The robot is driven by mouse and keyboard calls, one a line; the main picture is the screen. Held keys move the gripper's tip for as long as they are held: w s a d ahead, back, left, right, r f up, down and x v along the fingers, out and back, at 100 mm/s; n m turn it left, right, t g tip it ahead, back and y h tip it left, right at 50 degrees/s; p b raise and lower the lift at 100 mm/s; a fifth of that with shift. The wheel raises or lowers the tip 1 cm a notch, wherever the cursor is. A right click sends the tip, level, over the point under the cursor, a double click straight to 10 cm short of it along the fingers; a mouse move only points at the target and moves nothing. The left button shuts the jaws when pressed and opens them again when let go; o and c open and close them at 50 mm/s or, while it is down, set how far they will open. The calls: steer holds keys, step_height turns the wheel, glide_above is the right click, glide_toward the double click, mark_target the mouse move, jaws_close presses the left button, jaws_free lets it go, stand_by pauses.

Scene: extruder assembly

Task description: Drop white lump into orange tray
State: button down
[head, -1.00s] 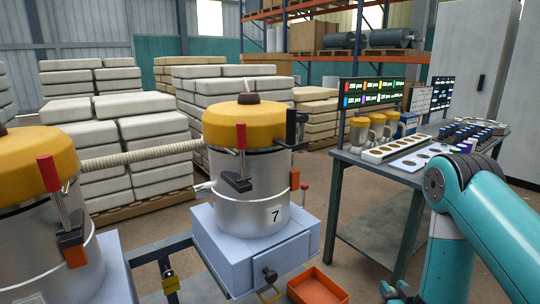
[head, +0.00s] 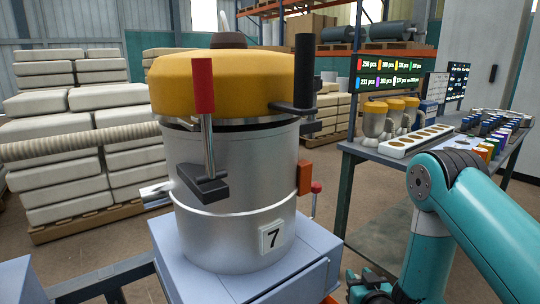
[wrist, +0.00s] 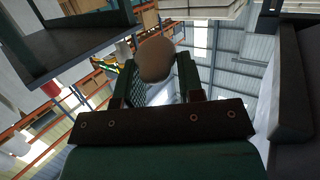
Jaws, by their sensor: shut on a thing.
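My gripper (wrist: 155,78) is shut on a rounded lump (wrist: 156,58), held between the two fingertips in the wrist view. The lump looks dull brown-beige in shadow there, not clearly white. In the head view my gripper (head: 370,292) is low at the bottom edge, right of the machine numbered 7, and the lump cannot be made out. Only a sliver of orange (head: 329,300), perhaps the orange tray, shows at the bottom edge beside the machine's base. The rest of the tray is out of view.
The silver machine (head: 235,225) with a yellow lid stands close in front on a pale blue base (head: 250,287). A workbench (head: 375,153) with jugs and a sample rack is at right. Stacked white sacks (head: 65,170) fill the left. Some open floor lies between machine and bench.

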steer(key=a+f+b, duration=0.3)
steer(key=f+b, duration=0.6)
steer(key=shift+w+f+n+y, duration=0.15)
steer(key=shift+w+n+y, duration=0.15)
steer(key=shift+w+y, duration=0.15)
steer(key=c, duration=0.7)
jaws_free()
steer(key=shift+o, duration=0.2)
